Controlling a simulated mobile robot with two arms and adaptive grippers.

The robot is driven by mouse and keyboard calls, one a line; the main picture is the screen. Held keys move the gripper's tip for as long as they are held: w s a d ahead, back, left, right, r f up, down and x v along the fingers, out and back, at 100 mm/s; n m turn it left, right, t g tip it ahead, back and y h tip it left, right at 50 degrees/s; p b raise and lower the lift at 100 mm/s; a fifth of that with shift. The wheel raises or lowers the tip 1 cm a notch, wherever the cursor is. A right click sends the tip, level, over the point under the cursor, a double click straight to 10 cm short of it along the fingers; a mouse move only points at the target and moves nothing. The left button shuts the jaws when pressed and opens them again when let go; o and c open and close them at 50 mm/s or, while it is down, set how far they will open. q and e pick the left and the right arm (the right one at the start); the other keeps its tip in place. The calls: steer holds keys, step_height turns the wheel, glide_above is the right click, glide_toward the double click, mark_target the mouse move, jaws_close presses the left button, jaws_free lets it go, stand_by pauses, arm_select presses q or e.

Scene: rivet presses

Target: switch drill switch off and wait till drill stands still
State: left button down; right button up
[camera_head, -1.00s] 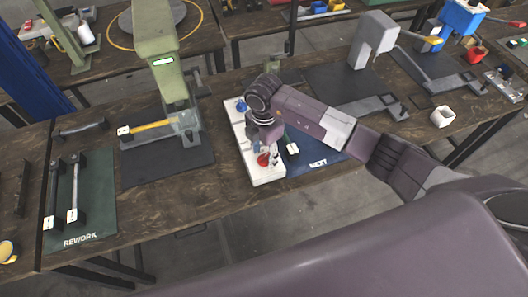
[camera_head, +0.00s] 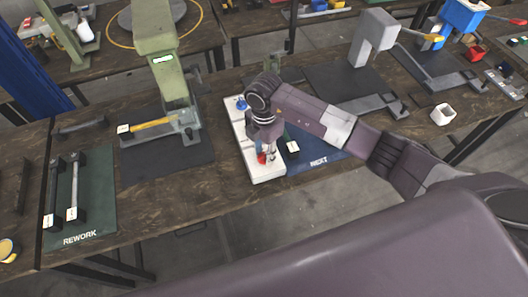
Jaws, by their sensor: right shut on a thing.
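A white control panel (camera_head: 267,175) lies on the bench, with a blue knob (camera_head: 241,104) at its far end and a red switch (camera_head: 262,158) near its front end. My right gripper (camera_head: 268,153) points down at the front end of the panel. It is shut on the red switch, which it partly covers. The green press-like machine (camera_head: 155,40), which may be the drill, stands to the left with a small lit strip (camera_head: 163,59) on its head. Whether anything in it spins cannot be told. My left gripper is not in view.
A blue mat (camera_head: 318,161) marked NEXT lies right of the panel. A green mat (camera_head: 92,205) marked REWORK holds two dark bars with white tags at the left. A grey press (camera_head: 373,40) and a white cup (camera_head: 443,115) stand to the right.

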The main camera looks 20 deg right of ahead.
steer(key=n+b, duration=0.2)
steer(key=n, duration=0.1)
steer(key=shift+f+n+b, duration=0.15)
steer(key=shift+n+b, duration=0.15)
steer(key=shift+b, duration=0.05)
steer(key=n+b, duration=0.3)
steer(key=shift+n, duration=0.4)
steer(key=n+b, duration=0.3)
steer(key=n, duration=0.1)
steer(key=shift+n+b, duration=1.1)
steer(key=shift+b, duration=0.05)
steer(key=shift+r, duration=0.2)
steer(key=o, duration=1.2)
steer(key=shift+c, duration=0.2)
